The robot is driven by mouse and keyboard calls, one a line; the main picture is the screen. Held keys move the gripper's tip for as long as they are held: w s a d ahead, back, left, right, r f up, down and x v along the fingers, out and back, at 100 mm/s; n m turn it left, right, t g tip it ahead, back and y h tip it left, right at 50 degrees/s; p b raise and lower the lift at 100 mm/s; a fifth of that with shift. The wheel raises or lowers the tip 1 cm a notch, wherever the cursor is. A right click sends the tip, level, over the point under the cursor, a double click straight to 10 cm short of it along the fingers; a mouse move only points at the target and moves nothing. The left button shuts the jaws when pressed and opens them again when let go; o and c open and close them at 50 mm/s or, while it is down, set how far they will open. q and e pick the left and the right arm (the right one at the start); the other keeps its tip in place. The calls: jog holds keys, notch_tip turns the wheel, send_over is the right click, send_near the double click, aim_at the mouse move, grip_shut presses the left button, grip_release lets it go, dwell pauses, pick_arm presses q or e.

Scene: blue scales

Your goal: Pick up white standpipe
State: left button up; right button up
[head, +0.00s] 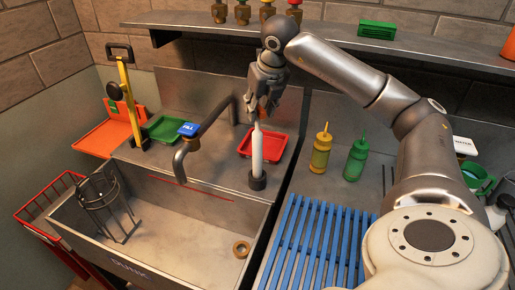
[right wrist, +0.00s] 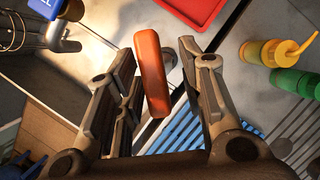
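The white standpipe (head: 257,150) stands upright in a dark round base (head: 257,181) at the sink's back right corner. An orange piece (head: 263,114) shows at its top, and an orange bar (right wrist: 151,72) shows in the right wrist view. My right gripper (head: 262,106) is above the standpipe, pointing down, with its fingers around the orange piece. In the right wrist view its fingers (right wrist: 160,105) are apart, with gaps on both sides of the bar. The white shaft is hidden there. My left gripper is not in view.
A grey faucet (head: 205,125) with a blue tag stands left of the standpipe. A red tray (head: 265,157) lies just behind it. Yellow (head: 321,150) and green (head: 356,158) bottles stand to the right. A blue slatted rack (head: 312,240) lies in front. A shelf (head: 420,45) runs above.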

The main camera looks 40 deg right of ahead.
jog(key=p+x, duration=0.1)
jog(key=x, duration=0.3)
jog(key=shift+w+a+f, duration=0.15)
jog(key=shift+w, duration=0.15)
jog(key=shift+c, duration=0.2)
grip_shut()
